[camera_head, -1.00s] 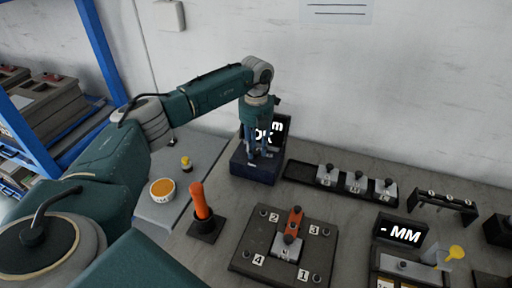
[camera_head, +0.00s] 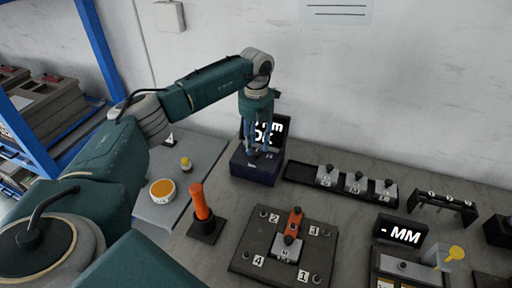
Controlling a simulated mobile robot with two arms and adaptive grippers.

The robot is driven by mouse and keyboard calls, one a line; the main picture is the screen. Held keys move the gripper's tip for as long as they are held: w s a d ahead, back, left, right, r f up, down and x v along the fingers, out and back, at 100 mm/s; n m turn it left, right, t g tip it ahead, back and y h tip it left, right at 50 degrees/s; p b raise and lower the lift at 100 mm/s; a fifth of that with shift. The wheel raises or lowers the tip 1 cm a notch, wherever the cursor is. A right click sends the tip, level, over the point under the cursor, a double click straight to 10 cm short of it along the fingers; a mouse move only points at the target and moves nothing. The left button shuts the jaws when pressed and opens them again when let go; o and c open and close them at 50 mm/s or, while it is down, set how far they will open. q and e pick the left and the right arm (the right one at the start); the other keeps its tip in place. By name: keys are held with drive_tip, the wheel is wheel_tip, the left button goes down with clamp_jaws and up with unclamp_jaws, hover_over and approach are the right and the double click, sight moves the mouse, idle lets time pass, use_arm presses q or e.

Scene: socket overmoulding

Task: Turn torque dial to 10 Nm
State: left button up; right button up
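The torque unit (camera_head: 255,172) is a dark blue box at the back of the bench, with a black display (camera_head: 277,128) behind it. The display shows white text, partly hidden by my gripper; "OK" and part of "Nm" can be read. My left gripper (camera_head: 257,155) points down over the top of the unit, its fingers at the box's top face. The dial is hidden or too small to make out between the fingers. I cannot tell whether the fingers are closed on it. My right gripper is not in view.
An orange-handled tool (camera_head: 200,202) stands upright in a black holder, near an orange-topped cup (camera_head: 162,190). A dark fixture plate (camera_head: 245,262) with numbered corners lies in front. A black tray (camera_head: 300,171) with several metal parts and a "- MM" display (camera_head: 401,232) are at right.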

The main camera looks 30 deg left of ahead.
sight(256, 152)
use_arm(q)
wheel_tip(256, 152, up, 10)
idle(0.3)
drive_tip(key=shift+s+f, duration=0.1)
drive_tip(key=shift+f, duration=0.15)
